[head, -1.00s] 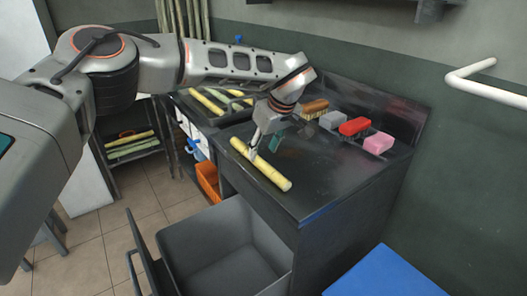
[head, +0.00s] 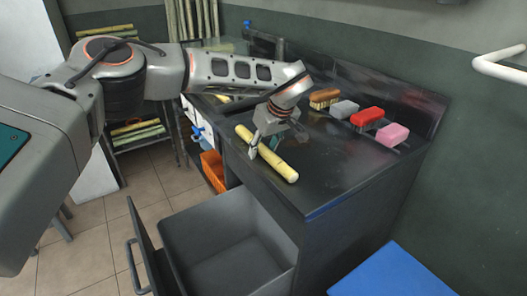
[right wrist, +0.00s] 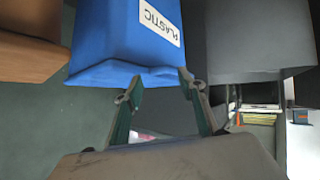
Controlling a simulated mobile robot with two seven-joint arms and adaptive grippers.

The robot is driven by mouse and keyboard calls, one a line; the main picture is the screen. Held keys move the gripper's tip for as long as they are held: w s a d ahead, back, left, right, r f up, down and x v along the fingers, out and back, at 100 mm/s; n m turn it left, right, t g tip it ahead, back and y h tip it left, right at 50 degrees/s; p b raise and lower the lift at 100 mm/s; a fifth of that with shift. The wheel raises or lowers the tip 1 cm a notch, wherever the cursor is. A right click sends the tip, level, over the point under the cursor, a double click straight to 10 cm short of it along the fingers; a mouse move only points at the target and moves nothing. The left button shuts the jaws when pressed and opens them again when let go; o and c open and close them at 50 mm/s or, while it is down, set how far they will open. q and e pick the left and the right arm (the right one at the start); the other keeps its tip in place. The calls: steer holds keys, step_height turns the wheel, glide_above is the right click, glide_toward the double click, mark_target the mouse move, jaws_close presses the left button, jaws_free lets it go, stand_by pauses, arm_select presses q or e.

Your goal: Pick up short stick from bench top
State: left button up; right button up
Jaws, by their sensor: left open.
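The short stick (head: 285,168) is a pale yellow rod lying slantwise on the dark bench top (head: 340,160), near its front edge. My left gripper (head: 264,148) is open and low at the stick's middle, pointing down. One finger shows on the near side of the stick and the other on the far side. I cannot tell whether either finger touches the stick. The gripper hides part of the stick's middle. My right gripper (right wrist: 158,80) is open in the right wrist view, its fingers apart with nothing between them.
Several brushes and blocks, including a red one (head: 367,117) and a pink one (head: 393,134), stand toward the back of the bench. A grey bin drawer (head: 225,245) is pulled out below. A blue bin labelled PLASTIC (right wrist: 110,45) is close to my right gripper.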

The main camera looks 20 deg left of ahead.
arm_select(q)
jaws_close()
